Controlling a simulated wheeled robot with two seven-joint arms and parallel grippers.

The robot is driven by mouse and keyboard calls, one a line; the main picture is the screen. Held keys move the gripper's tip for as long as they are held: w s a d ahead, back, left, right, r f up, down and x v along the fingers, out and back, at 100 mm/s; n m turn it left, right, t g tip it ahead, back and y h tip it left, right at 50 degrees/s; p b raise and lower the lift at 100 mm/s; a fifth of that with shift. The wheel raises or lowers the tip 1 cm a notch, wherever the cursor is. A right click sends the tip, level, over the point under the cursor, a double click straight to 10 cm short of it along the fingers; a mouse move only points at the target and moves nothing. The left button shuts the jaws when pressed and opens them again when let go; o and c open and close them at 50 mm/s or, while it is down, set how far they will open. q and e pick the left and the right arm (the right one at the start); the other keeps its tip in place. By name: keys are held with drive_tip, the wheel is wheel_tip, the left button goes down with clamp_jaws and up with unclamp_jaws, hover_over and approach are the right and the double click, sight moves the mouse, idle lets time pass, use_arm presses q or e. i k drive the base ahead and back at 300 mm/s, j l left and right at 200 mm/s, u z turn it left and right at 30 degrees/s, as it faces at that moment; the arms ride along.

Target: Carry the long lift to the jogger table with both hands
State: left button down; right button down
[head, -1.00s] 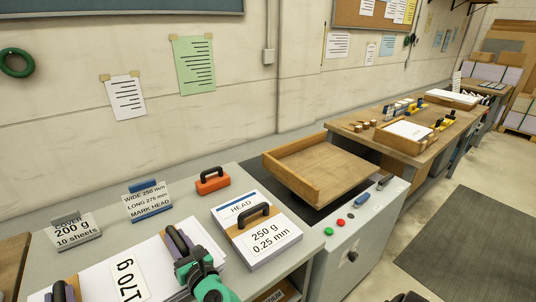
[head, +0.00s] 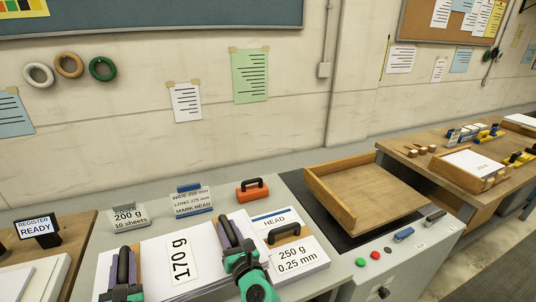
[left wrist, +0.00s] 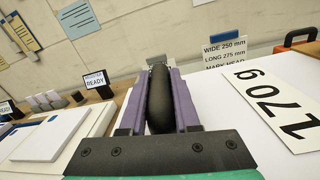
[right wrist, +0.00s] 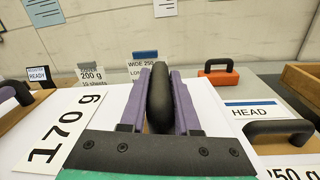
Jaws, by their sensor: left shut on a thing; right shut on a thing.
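The long lift is a white paper stack (head: 152,262) with a "170 g" label (head: 180,258), lying on the grey bench. It has a dark handle at each end. My left gripper (head: 122,282) is shut on the left handle, which fills the left wrist view between purple fingers (left wrist: 160,100). My right gripper (head: 238,252) is shut on the right handle, seen in the right wrist view (right wrist: 158,98). I cannot tell whether the stack touches the bench. A wooden open-sided tray (head: 347,207) on a grey machine with push buttons, apparently the jogger table, stands to the right.
A "250 g" stack (head: 296,255) with a black handle lies close right of the lift. A "REGISTER READY" display (head: 38,228) is at the left. The tray is empty.

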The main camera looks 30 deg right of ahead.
sight(370, 193)
drive_tip(key=k+l, duration=0.1)
drive_tip(key=l, duration=1.7)
drive_tip(key=k+l+z, duration=0.1)
drive_tip(key=l, duration=1.65)
drive_tip(key=i+l, duration=0.45)
drive_tip(key=i, duration=0.2)
drive_tip(key=l+z, duration=0.05)
